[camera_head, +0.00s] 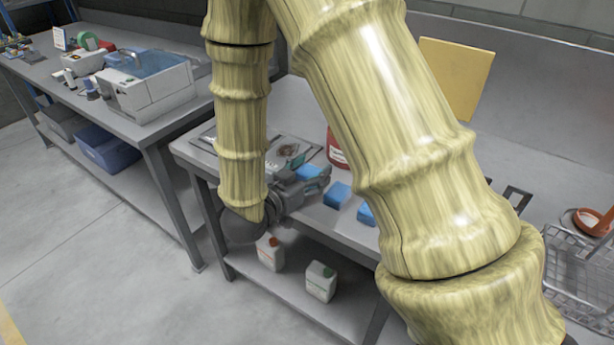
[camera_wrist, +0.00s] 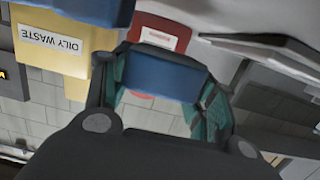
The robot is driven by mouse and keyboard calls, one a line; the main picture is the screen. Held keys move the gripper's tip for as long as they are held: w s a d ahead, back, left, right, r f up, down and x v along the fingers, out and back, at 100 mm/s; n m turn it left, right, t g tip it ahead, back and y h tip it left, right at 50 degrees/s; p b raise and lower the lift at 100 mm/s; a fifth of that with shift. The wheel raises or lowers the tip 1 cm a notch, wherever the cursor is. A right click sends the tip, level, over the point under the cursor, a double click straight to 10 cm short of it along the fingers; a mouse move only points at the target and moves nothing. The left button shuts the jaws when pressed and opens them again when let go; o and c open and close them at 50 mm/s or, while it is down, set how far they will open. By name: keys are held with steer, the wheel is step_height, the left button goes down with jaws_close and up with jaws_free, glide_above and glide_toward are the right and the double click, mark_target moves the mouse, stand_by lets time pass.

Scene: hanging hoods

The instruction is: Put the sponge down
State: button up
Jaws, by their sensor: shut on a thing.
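My gripper (camera_wrist: 160,92) is shut on a blue sponge (camera_wrist: 165,75), which spans between its two fingers in the wrist view. In the head view my gripper (camera_head: 308,185) is at the bench's near edge, with the held sponge (camera_head: 310,172) at its tips. It is partly hidden by the fingers, and I cannot tell whether it touches the bench. Two more blue sponges (camera_head: 337,195) (camera_head: 366,214) lie to the right on the grey bench (camera_head: 312,212); my arm partly hides the farther-right one.
A red container (camera_head: 336,150) stands behind the sponges. A yellow panel (camera_head: 455,78) rises at the back; the wrist view shows a yellow "OILY WASTE" surface (camera_wrist: 52,60). A wire basket (camera_head: 580,275) is at right. White jugs (camera_head: 270,252) (camera_head: 320,281) stand on the lower shelf.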

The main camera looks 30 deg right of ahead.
mark_target(307, 176)
steer(key=shift+w+d, duration=0.2)
steer(key=shift+w, duration=0.4)
steer(key=shift+w+d, duration=0.15)
steer(key=shift+w, duration=0.4)
steer(key=shift+w+f, duration=0.15)
steer(key=shift+f, duration=1.7)
steer(key=shift+f, duration=0.1)
steer(key=o, duration=0.6)
steer(key=shift+p, duration=0.3)
steer(key=b+v, duration=0.1)
steer(key=v, duration=1.1)
